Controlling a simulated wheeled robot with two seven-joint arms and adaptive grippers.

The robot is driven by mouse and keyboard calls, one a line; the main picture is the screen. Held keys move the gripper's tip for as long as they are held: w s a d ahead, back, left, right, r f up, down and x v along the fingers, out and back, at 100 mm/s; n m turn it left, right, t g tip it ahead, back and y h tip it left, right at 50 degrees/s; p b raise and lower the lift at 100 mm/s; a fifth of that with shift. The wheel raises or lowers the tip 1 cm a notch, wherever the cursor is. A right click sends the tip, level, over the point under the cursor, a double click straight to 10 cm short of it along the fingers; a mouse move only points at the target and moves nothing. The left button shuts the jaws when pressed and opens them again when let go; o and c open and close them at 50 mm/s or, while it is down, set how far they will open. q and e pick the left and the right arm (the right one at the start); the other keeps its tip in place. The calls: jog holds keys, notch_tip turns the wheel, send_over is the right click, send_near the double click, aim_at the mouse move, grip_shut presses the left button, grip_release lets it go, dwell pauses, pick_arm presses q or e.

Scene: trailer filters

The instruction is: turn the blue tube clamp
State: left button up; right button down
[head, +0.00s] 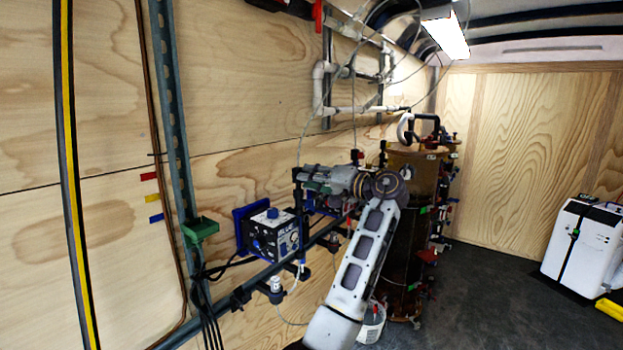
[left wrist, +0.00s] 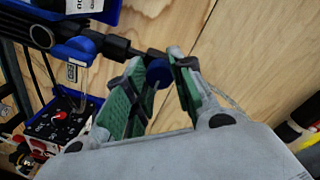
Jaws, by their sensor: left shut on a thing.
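The blue tube clamp (left wrist: 158,72) shows in the left wrist view as a dark blue rounded piece on a black stem. It sits between the green-padded fingers of my left gripper (left wrist: 156,80), near their tips. The gripper is shut on it. In the head view my left gripper (head: 306,179) reaches to the pipework by the wooden wall, and the clamp is too small and covered to make out there. My right gripper is in neither view.
A tall brown cylinder (head: 412,185) with valves stands behind my arm. A white unit (head: 584,243) stands at the right. The dark floor (head: 490,300) between is clear.

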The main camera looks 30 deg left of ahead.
pick_arm(q)
jog(key=o, duration=0.8)
jog(key=shift+r, duration=0.2)
jog(key=shift+o, duration=1.2)
jog(key=shift+w+f, duration=0.1)
jog(key=s+d, duration=0.1)
jog(key=d, duration=1.1)
jog(key=shift+s+r, duration=0.15)
jog(key=shift+r, duration=0.05)
